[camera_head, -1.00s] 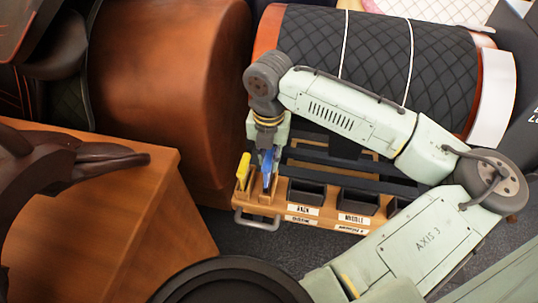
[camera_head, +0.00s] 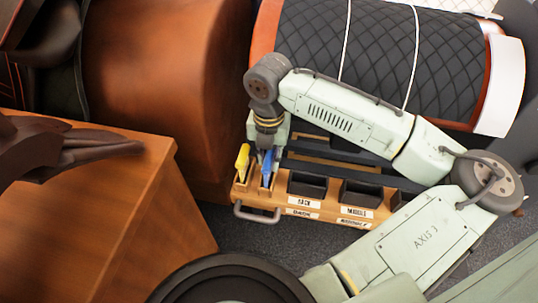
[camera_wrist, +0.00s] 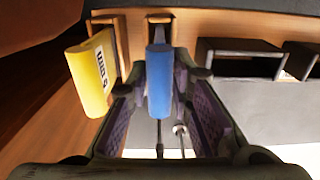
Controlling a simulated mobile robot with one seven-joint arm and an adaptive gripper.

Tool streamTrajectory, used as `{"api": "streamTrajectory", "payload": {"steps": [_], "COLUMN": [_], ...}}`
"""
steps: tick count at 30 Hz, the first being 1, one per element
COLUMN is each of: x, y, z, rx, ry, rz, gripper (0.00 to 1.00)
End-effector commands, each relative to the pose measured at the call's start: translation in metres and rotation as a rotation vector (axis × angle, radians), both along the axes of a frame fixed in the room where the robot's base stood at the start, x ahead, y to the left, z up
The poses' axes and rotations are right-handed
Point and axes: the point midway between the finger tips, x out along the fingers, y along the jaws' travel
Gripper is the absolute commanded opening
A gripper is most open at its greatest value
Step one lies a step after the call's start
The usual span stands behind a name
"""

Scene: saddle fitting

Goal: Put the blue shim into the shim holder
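The blue shim (camera_head: 267,168) stands upright at the left end of the wooden shim holder (camera_head: 240,197), with its lower end at a slot. In the wrist view the blue shim (camera_wrist: 158,85) is between the two purple-padded fingers of my gripper (camera_wrist: 160,88). Narrow gaps show on both sides of it, so my gripper looks open around it. How deep the shim sits is hard to tell. In the head view my gripper (camera_head: 269,150) is just above the holder, its fingertips partly hidden.
A yellow shim (camera_head: 242,162) with a label stands tilted just left of the blue one, close to my left finger in the wrist view (camera_wrist: 91,78). Black bins (camera_head: 307,186) with labels are to the right. A wooden block (camera_head: 100,200) and a saddle form (camera_head: 375,60) are nearby.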

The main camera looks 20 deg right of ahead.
Motion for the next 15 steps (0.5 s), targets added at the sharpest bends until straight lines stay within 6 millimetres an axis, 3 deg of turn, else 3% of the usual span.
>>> {"api": "streamTrajectory", "payload": {"steps": [8, 15], "x": [0.0000, 0.0000], "y": [0.0000, 0.0000], "z": [0.0001, 0.0000], "rx": [0.000, 0.000], "ry": [0.000, 0.000], "rz": [0.000, 0.000], "gripper": [0.40, 0.40]}}
